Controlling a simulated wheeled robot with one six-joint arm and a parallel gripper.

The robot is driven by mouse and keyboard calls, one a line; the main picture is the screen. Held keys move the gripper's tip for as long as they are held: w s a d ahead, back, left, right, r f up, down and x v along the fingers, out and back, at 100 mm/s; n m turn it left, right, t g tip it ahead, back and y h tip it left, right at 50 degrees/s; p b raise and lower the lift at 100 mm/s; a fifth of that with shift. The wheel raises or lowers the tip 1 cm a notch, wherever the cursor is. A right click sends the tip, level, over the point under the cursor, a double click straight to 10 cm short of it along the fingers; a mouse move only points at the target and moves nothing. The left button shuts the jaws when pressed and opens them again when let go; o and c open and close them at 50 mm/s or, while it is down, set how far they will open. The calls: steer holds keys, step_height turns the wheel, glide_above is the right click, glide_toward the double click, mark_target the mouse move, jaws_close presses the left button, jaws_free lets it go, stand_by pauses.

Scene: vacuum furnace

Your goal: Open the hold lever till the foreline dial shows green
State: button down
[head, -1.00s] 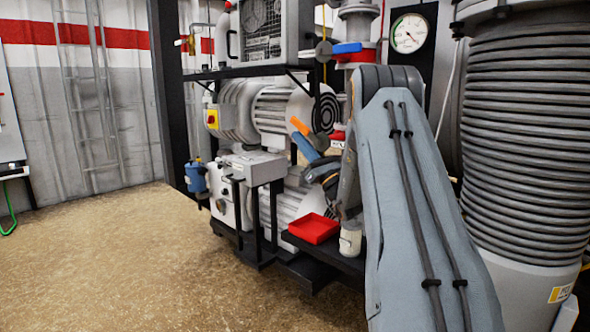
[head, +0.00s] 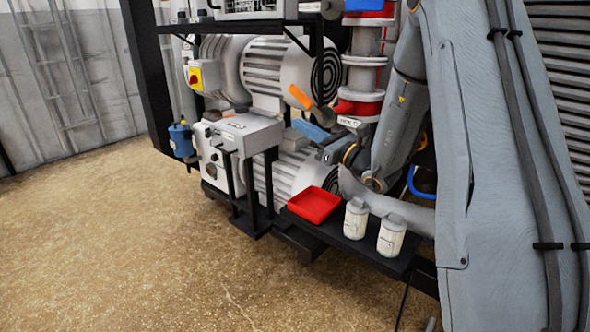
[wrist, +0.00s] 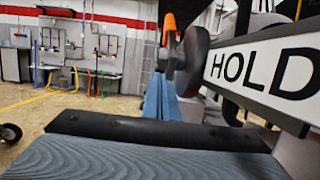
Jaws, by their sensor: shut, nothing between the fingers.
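The hold lever's orange handle (head: 300,97) slants up to the left beside the red-flanged foreline pipe (head: 361,75). In the wrist view the orange handle (wrist: 170,25) stands upright, left of the white HOLD label (wrist: 265,68). My gripper (head: 303,126) has blue fingers, shut and empty, just below the orange handle; I cannot tell whether they touch it. In the wrist view my gripper (wrist: 160,100) reaches toward the lever's lower part. The foreline dial is out of both current views.
A red tray (head: 314,205) and two white canisters (head: 356,219) (head: 391,235) sit on the black shelf below my arm. Pump motors (head: 275,75) stand behind the lever. The floor at left is clear.

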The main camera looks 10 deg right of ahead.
steer(key=s+d+f, duration=0.6)
steer(key=s, duration=0.2)
steer(key=s+a+r+n+g+p, duration=0.2)
steer(key=s+a+n+g+p, duration=0.3)
steer(key=s+a+g, duration=0.2)
steer(key=s+a+r+n+g+p, duration=0.2)
steer(key=s+a+n+g+p, duration=0.4)
steer(key=s+a, duration=0.4)
steer(key=shift+s+r+g+y, duration=0.15)
steer(key=shift+s+g+y, duration=0.15)
steer(key=shift+s+g, duration=0.65)
steer(key=shift+s+n, duration=0.15)
steer(key=shift+n, duration=0.15)
